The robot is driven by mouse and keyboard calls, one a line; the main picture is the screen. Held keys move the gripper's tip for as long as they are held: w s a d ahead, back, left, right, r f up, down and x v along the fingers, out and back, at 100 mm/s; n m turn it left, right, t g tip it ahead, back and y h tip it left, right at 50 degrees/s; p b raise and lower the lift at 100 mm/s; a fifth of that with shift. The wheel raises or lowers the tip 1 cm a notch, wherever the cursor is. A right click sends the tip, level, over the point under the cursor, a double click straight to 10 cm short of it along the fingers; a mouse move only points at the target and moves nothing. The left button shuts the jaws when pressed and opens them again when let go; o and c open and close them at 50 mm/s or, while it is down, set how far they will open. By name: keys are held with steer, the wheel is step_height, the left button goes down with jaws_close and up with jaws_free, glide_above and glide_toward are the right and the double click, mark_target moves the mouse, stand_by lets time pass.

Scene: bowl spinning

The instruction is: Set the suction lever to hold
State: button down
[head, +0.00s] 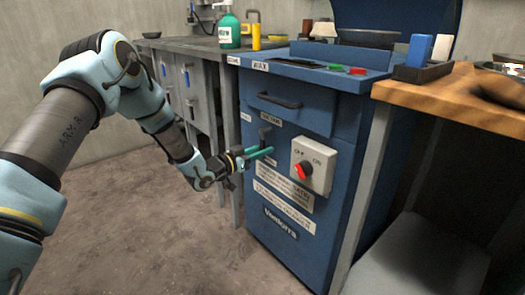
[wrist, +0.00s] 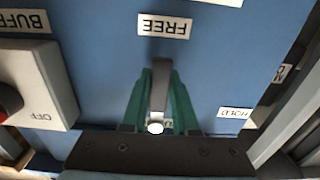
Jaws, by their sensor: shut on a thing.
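The suction lever (wrist: 158,92) is a grey bar with a pale round end, on the front of the blue cabinet. In the wrist view it lies between the two green fingers of my gripper (wrist: 160,88), which is shut on it. A FREE label (wrist: 164,26) is beyond the lever at the top of that view, and a HOLD label (wrist: 235,113) is to the right; both appear upside down. In the head view my gripper (head: 261,154) is at the cabinet front, and the dark lever (head: 264,134) shows just above the fingers.
A switch box (head: 313,163) with a red knob (head: 302,170) sits right of my gripper on the cabinet front. A drawer handle (head: 279,101) is above. A wooden bench (head: 450,98) stands at the right. The floor (head: 150,225) at the left is clear.

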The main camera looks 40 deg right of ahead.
mark_target(258, 123)
steer(key=shift+w+f+m, duration=0.1)
steer(key=shift+w+m, duration=0.05)
steer(key=shift+m, duration=0.15)
steer(key=shift+w+m+b, duration=0.5)
steer(key=shift+m+b, duration=0.3)
steer(key=shift+b, duration=0.1)
steer(key=w+r+m+b, duration=0.1)
steer(key=m+b, duration=0.1)
steer(key=m, duration=0.1)
steer(key=w+r+m+b, duration=0.1)
steer(key=w+m+b, duration=0.1)
steer(key=m+b, duration=0.1)
steer(key=w+r+m+b, duration=0.1)
steer(key=m+b, duration=0.1)
steer(key=m, duration=0.2)
steer(key=shift+w+d+r+m+b, duration=0.1)
steer(key=shift+w+r+m+b, duration=0.1)
steer(key=shift+w+m+b, duration=0.15)
steer(key=shift+w+r+m+b, duration=0.1)
steer(key=shift+r+m+b, duration=0.3)
steer(key=shift+m, duration=0.25)
steer(key=shift+w+r+m+b, duration=0.1)
steer(key=shift+r+m+b, duration=0.15)
steer(key=shift+m+b, duration=0.3)
steer(key=shift+r+m+b, duration=0.8)
steer(key=shift+m+b, duration=0.15)
steer(key=shift+m, duration=0.4)
steer(key=shift+r, duration=0.15)
steer(key=c, duration=0.7)
jaws_free()
